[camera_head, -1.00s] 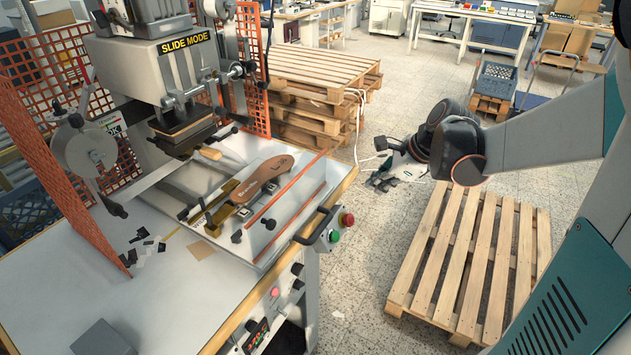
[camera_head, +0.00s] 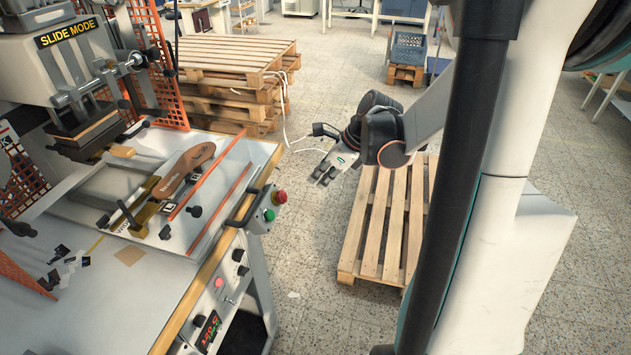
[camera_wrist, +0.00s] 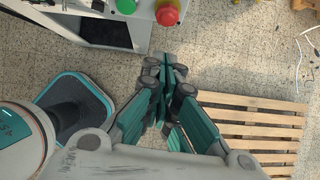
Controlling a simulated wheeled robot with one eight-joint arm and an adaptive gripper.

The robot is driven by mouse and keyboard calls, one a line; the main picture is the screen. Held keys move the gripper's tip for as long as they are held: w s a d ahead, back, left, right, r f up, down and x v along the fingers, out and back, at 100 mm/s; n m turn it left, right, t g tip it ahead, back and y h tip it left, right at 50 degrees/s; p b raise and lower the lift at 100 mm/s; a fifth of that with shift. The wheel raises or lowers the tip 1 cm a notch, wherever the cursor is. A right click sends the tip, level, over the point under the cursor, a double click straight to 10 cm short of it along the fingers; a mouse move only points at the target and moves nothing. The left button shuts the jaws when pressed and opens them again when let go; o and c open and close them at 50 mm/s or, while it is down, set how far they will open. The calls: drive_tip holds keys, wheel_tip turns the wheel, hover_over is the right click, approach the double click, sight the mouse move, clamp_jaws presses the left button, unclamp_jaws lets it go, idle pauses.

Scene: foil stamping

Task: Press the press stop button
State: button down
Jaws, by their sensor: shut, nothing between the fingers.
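The control box at the front right corner of the press table carries a red mushroom button (camera_head: 280,197) and a green button (camera_head: 269,215) beside it. In the wrist view the red button (camera_wrist: 167,14) is at the top edge, with the green button (camera_wrist: 126,6) to its left. My gripper (camera_head: 322,178) hangs to the right of the control box, over the floor, apart from the buttons. In the wrist view my gripper (camera_wrist: 168,62) has its fingers together and empty, below the red button in the picture.
A black handle (camera_head: 247,207) juts beside the buttons. A low pallet (camera_head: 385,225) lies on the floor at right; stacked pallets (camera_head: 235,60) stand behind.

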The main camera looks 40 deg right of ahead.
drive_tip(key=b, duration=0.2)
approach(286, 201)
wheel_tip(286, 201, down, 3)
drive_tip(key=s+d, duration=0.1)
drive_tip(key=shift+w+a+f+b, duration=0.45)
drive_tip(key=shift+w+a+f, duration=0.1)
drive_tip(key=shift+w, duration=0.15)
drive_tip(key=shift+w+a+f+b, duration=0.45)
drive_tip(key=shift+w+a+f, duration=0.05)
drive_tip(key=shift+w, duration=0.2)
drive_tip(key=shift+w+a+f+b, duration=0.45)
drive_tip(key=shift+w+f, duration=0.05)
drive_tip(key=shift+w, duration=0.05)
drive_tip(key=shift+r, duration=0.1)
